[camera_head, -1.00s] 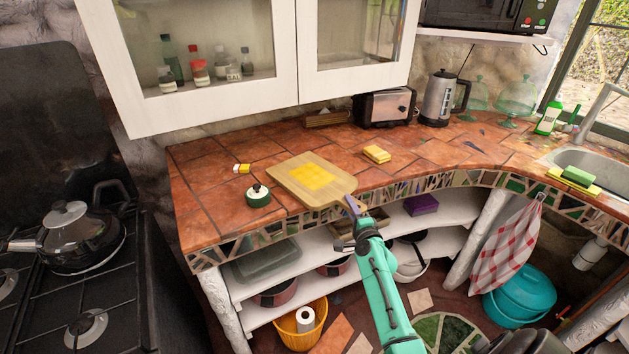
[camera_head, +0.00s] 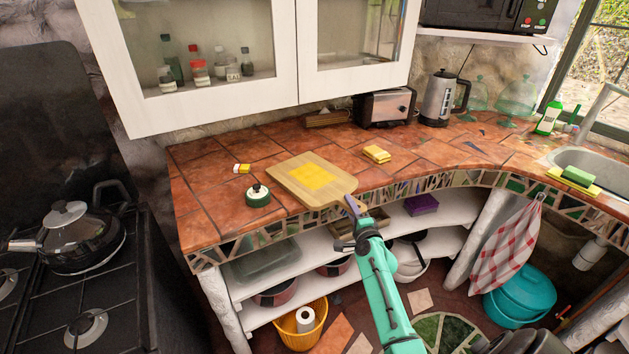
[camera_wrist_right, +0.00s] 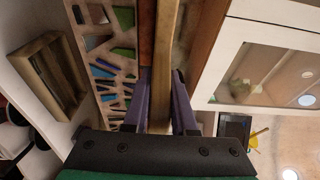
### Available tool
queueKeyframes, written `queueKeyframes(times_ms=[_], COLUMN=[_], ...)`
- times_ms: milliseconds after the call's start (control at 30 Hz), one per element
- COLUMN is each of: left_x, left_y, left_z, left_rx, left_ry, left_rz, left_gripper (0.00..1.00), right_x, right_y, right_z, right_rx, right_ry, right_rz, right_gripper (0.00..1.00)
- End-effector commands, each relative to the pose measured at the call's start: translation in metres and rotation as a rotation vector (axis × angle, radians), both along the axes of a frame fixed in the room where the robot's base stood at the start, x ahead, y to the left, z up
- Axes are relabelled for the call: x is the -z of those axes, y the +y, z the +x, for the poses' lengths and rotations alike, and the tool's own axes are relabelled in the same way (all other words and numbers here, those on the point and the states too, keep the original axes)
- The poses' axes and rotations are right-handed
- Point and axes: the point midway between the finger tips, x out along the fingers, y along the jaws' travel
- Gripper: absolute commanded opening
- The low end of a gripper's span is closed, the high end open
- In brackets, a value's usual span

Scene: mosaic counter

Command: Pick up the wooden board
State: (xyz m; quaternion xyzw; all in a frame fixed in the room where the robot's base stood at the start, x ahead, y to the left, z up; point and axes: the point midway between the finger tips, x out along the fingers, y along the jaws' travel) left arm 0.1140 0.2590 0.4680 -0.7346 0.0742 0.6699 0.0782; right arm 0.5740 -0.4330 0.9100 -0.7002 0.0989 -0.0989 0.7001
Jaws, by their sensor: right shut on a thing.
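My right gripper (camera_head: 353,205) is shut on the handle end of the board. In the right wrist view the board shows edge-on (camera_wrist_right: 166,60) between the two purple fingers of the right gripper (camera_wrist_right: 161,100). I cannot tell whether the board is lifted off the counter. My left gripper is not in view.
A small round green-and-white container (camera_head: 258,196) stands just left of the board. A yellow sponge-like stack (camera_head: 376,154) lies to its right. A toaster (camera_head: 384,106) and kettle (camera_head: 438,98) stand at the back. Open shelves lie below the counter edge, and white cabinets (camera_head: 352,84) hang above.

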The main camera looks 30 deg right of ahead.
Motion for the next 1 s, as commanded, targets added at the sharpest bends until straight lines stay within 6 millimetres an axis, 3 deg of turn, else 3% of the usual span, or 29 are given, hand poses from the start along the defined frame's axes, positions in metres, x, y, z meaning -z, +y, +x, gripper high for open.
queueKeyframes(times_ms=[333, 700, 833, 1000], left_x=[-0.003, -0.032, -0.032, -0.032], left_y=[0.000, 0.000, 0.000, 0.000], left_z=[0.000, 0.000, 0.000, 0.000], left_rx=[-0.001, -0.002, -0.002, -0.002], left_ry=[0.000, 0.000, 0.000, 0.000], left_rz=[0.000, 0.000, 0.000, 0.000], left_gripper=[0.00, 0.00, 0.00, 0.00], right_x=[-0.009, -0.088, -0.102, -0.104], right_y=[-0.001, 0.000, -0.001, -0.001], right_z=[0.001, 0.001, 0.000, 0.000], right_rx=[0.003, 0.004, 0.003, 0.002], right_ry=[-0.008, -0.013, -0.010, -0.007], right_rz=[0.000, 0.001, -0.001, 0.000], right_gripper=[0.00, 0.00, 0.00, 0.00])
